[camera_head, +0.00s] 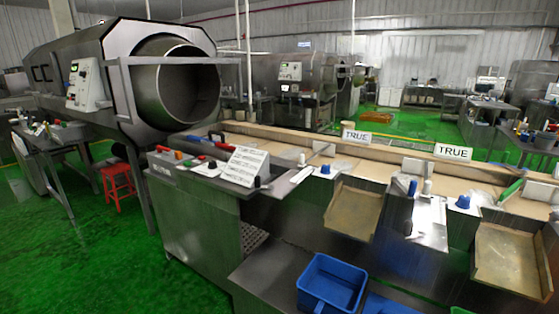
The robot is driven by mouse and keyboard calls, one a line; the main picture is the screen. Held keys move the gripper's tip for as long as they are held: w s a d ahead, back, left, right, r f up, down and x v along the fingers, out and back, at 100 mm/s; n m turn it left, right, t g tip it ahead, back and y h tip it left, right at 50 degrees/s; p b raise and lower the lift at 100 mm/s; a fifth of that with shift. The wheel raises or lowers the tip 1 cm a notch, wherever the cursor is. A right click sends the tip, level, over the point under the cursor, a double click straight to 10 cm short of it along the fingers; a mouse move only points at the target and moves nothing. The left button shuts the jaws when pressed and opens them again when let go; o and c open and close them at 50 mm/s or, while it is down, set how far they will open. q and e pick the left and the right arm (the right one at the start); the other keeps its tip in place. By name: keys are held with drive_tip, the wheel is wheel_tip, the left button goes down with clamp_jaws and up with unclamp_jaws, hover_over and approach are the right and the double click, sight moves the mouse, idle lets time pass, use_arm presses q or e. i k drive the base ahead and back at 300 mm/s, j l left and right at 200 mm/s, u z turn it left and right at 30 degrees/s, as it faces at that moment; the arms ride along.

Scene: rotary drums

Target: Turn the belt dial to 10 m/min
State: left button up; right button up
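A steel control box (185,200) stands at the near end of the conveyor, left of centre. The long belt (270,144) runs away to the right of the box. Neither of my grippers shows in this view.
A large rotary drum (175,85) with a white control panel (86,86) stands at the left, a red stool (117,183) below it. Blue bins (331,284) and metal chutes (352,209) line the conveyor's front. The green floor (60,260) is clear at lower left.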

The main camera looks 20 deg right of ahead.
sight(212, 164)
drive_tip(key=z, duration=0.2)
drive_tip(key=i+j+z, duration=0.1)
drive_tip(key=i+j, duration=0.6)
drive_tip(key=j, duration=0.15)
drive_tip(key=i+j+z, duration=0.15)
drive_tip(key=i+j, duration=0.15)
drive_tip(key=j, duration=0.1)
